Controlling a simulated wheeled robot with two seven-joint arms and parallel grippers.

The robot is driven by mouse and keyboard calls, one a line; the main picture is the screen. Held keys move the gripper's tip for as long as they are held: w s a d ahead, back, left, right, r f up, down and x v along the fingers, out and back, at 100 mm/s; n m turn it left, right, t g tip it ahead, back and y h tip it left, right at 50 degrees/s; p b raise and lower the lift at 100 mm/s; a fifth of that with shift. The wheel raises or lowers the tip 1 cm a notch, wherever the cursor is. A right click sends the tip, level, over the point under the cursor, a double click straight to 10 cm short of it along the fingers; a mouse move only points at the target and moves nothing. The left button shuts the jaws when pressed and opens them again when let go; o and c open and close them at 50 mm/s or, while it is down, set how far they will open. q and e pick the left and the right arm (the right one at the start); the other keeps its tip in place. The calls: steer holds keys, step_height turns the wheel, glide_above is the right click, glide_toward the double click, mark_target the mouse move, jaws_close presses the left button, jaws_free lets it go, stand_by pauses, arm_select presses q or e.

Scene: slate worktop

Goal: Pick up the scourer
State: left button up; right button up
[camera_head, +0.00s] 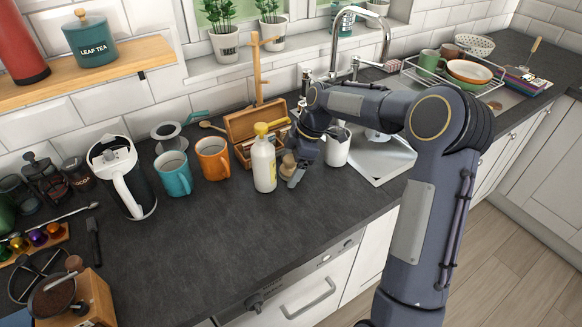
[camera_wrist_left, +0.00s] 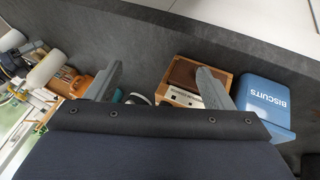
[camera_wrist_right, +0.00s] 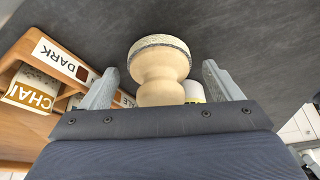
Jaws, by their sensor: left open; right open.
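The scourer, a turned pale wooden knob with a bristly disc end, shows between the fingers in the right wrist view (camera_wrist_right: 158,65). In the head view it stands on the worktop (camera_head: 287,165), beside a white bottle with a yellow top (camera_head: 264,165). My right gripper (camera_head: 299,170) is at the scourer, partly hiding it. Its jaws (camera_wrist_right: 160,84) are open, one finger on each side, with visible gaps. My left gripper (camera_wrist_left: 160,84) is open and empty in the left wrist view. It is outside the head view.
A white pot (camera_head: 337,149) stands right of my right gripper, near the sink (camera_head: 385,160). A wooden tea box (camera_head: 240,127) is behind the bottle. Orange (camera_head: 213,160) and teal (camera_head: 173,177) mugs stand to the left. The front worktop is clear.

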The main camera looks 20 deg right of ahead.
steer(key=shift+c, duration=0.4)
steer(key=c, duration=1)
